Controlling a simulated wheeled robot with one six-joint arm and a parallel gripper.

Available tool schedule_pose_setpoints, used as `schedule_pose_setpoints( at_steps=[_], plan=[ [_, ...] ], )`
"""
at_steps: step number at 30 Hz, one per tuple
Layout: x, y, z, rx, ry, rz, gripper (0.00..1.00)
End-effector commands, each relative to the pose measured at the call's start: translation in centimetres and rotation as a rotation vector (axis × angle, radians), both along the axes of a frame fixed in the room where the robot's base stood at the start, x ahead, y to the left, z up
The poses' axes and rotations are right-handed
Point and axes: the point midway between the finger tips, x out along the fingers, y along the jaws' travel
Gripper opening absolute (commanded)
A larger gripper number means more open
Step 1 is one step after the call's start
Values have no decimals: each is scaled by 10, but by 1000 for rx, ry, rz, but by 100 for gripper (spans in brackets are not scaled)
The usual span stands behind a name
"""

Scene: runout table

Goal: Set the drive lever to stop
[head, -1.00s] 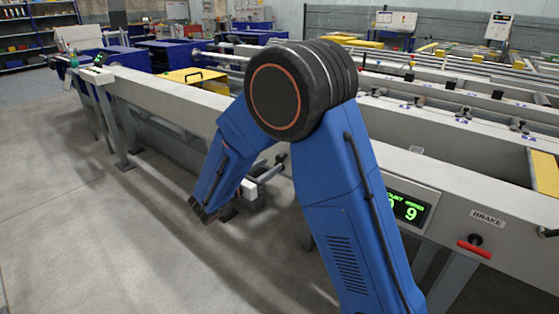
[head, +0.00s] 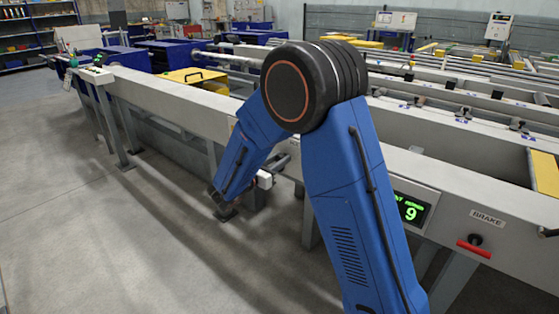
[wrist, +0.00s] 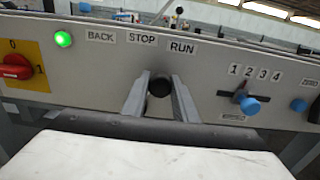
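The drive lever shows in the wrist view as a round black knob (wrist: 160,87), seen nearly end-on. It is below the BACK, STOP and RUN labels, under the space between STOP (wrist: 142,40) and RUN (wrist: 182,48). My gripper (wrist: 160,90) is open, with one grey finger on each side of the knob. The fingers are very close to it; I cannot tell whether either touches. The lever's shaft is hidden behind the knob. In the head view my own blue arm hides the lever and most of the gripper.
A red rotary switch (wrist: 15,68) and a lit green lamp (wrist: 63,39) are left of the lever. A blue-knobbed selector (wrist: 250,104) marked 1 to 4 is at right. A red brake handle (head: 473,248) and green display (head: 411,210) are on the table front. Floor at left is clear.

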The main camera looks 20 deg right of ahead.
Motion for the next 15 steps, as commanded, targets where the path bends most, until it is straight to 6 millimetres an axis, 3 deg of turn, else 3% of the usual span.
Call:
schedule_pose_setpoints(
  at_steps=[8,15],
  plan=[
    [1,1,1,-12,17,0,0],
    [11,8,6,-109,150,0,0]
  ],
)
